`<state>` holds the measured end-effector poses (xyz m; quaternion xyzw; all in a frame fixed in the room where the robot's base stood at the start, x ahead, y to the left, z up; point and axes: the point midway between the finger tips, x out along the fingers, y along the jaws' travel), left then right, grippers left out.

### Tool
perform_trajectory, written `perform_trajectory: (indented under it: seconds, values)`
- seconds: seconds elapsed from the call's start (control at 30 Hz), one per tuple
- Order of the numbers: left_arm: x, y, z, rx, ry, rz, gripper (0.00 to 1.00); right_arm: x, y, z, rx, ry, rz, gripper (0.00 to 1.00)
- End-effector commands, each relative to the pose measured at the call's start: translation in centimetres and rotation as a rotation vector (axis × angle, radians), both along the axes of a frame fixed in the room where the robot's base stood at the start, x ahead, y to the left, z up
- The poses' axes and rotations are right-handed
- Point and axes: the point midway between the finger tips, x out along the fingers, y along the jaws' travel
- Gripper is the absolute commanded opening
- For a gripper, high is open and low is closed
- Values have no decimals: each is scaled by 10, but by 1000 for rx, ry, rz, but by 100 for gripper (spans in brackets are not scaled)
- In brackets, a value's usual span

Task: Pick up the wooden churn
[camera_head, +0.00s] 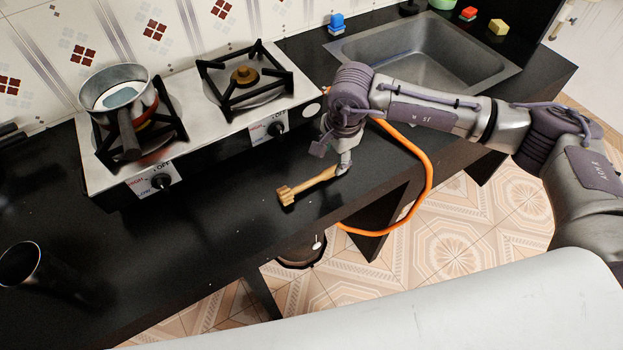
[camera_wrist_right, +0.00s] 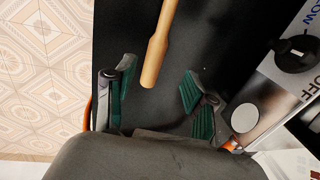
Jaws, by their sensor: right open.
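The wooden churn (camera_head: 308,186) is a light wooden stick with a notched head. It lies on the black countertop in front of the stove, its head toward the lower left and its handle toward my right gripper (camera_head: 343,170). In the right wrist view the handle (camera_wrist_right: 160,48) comes in from the top and its end lies between the two green-padded fingers of my right gripper (camera_wrist_right: 156,82). The fingers are apart, with visible gaps on both sides of the handle. The churn's head is out of the wrist view. My left gripper is in neither view.
A two-burner stove (camera_head: 195,105) with a pot (camera_head: 120,95) stands behind the churn. An orange hose (camera_head: 429,178) loops past the counter's front edge. A sink (camera_head: 425,55) is at the back right. A dark cup (camera_head: 20,268) stands at the left. Counter left of the churn is clear.

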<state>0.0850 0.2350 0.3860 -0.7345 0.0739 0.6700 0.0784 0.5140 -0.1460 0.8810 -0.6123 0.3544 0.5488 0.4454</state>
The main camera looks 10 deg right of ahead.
Motion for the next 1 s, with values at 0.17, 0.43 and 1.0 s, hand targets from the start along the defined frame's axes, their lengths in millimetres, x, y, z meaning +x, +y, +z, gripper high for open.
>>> perform_trajectory:
  seconds: [0.17, 0.43, 1.0]
  values:
    - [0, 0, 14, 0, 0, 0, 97, -5, 3, -21, -1, 5, 0, 55]
    - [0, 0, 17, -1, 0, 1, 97, -1, 5, -50, 1, 1, 0, 55]
    - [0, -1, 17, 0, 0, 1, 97, -1, 5, -51, 1, 1, 0, 0]
